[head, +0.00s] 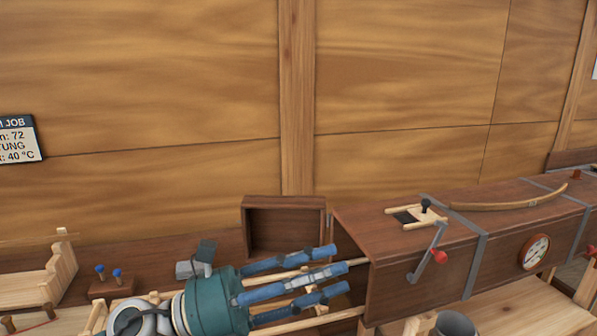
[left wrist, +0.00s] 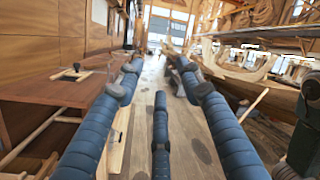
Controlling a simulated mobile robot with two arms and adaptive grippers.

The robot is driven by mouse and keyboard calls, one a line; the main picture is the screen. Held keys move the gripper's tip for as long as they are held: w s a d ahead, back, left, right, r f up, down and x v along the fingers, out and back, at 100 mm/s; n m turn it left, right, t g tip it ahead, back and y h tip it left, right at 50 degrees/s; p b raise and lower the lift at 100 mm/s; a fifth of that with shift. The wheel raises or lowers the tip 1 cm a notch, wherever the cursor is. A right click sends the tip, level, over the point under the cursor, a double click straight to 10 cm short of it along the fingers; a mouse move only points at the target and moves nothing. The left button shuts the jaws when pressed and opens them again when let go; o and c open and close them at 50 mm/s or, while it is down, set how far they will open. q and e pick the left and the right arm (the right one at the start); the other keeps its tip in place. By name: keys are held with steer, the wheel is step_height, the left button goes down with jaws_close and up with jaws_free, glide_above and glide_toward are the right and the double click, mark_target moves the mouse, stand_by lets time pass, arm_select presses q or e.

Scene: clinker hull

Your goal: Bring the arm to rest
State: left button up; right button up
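My left gripper (head: 338,270) reaches in from the lower left of the head view, its teal palm and three blue fingers pointing right. The fingers are spread with nothing between them. They are in front of the open end of the long brown wooden box (head: 400,262), over pale rods. In the left wrist view the three fingers of the left gripper (left wrist: 158,78) stand apart over the plank floor (left wrist: 190,140), with the box along the left. I cannot make out my right gripper in either view.
The box carries a crank with a red knob (head: 439,256), a round gauge (head: 534,252) and a curved wooden strip (head: 508,204). A small open crate (head: 285,203) stands behind my fingers. A grey cylinder (head: 455,325) is at the bottom edge. A hull (left wrist: 262,102) lies right in the wrist view.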

arm_select(q)
steer(key=w+a+n+t+y, duration=0.75)
steer(key=a+n+t, duration=0.25)
steer(key=n+t, duration=0.8)
steer(key=a+f+n+g+y, duration=0.3)
steer(key=a+f+n+y, duration=0.3)
steer(key=f+n, duration=0.35)
steer(key=a+f+n+g+y, duration=0.3)
steer(key=a+f+n+y, duration=0.45)
steer(key=f, duration=0.35)
steer(key=s+a+f+n+g, duration=0.2)
steer(key=s+f+n+g, duration=0.3)
steer(key=s+f, duration=0.8)
steer(key=s+d+f+n+g+h, duration=0.1)
steer(key=s+f+n+g, duration=0.1)
steer(key=s+f+g, duration=0.75)
steer(key=s+f, duration=0.3)
steer(key=f, duration=1)
steer(key=s+f, duration=0.3)
steer(key=f, duration=1)
steer(key=s+a+f, duration=0.2)
steer(key=s+f, duration=1.5)
steer(key=shift+s+a+m, duration=0.3)
steer(key=shift+m, duration=0.1)
